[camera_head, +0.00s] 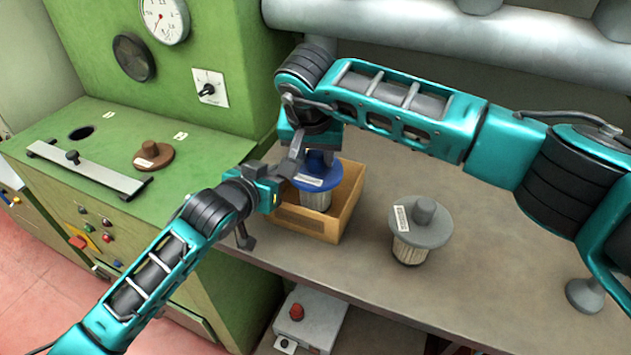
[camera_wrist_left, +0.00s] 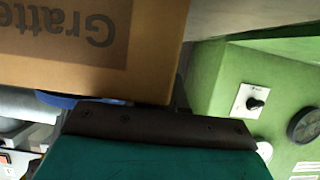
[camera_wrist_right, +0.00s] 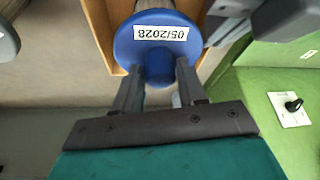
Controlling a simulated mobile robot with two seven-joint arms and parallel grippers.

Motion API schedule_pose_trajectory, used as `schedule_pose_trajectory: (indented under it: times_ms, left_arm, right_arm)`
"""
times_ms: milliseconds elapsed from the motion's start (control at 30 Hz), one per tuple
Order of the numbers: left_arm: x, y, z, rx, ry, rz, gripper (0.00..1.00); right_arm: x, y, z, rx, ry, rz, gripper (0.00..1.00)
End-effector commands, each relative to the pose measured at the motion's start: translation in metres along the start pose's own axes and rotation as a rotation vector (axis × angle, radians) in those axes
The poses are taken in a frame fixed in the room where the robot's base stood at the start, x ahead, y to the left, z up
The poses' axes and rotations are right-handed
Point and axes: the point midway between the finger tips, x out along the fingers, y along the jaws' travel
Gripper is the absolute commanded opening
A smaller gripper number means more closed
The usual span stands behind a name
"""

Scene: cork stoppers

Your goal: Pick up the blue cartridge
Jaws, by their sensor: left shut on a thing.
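The blue cartridge (camera_head: 320,172) stands in an open cardboard box (camera_head: 345,215) on the workbench. Its blue cap with a date label also shows in the right wrist view (camera_wrist_right: 160,33). My right gripper (camera_wrist_right: 158,72) is open, with its fingers apart at the cap; whether they touch it is not clear. My left gripper (camera_head: 281,178) is at the left edge of the box, shut on its wall. The box's printed side fills the upper left of the left wrist view (camera_wrist_left: 150,50); the left fingertips are hidden there.
A grey-capped cartridge (camera_head: 418,225) stands on the workbench (camera_head: 480,275), right of the box. A brown-capped one (camera_head: 153,155) sits in the green machine (camera_head: 200,150) at left. Pipes (camera_head: 400,20) run along the back. A grey box with a red button (camera_head: 312,322) is below the bench.

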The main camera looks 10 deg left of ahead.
Motion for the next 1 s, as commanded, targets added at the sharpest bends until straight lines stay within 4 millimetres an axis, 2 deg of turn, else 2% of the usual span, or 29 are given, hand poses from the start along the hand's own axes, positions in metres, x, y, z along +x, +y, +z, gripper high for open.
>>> schedule_pose_trajectory:
  times_ms: [67, 400, 1000]
  left_arm:
    - [-0.0001, 0.0000, -0.0004, 0.000, 0.001, 0.000, 0.00]
    - [-0.0001, 0.0000, -0.0004, 0.000, 0.001, 0.000, 0.00]
    - [-0.0001, -0.0001, -0.0005, 0.000, 0.001, 0.000, 0.00]
  right_arm:
    - [-0.0002, 0.0001, -0.0001, 0.000, 0.000, 0.000, 0.33]
    - [-0.0002, 0.0003, -0.0002, 0.000, 0.000, 0.001, 0.00]
    - [-0.0058, 0.0001, -0.0033, 0.001, 0.003, -0.001, 0.00]
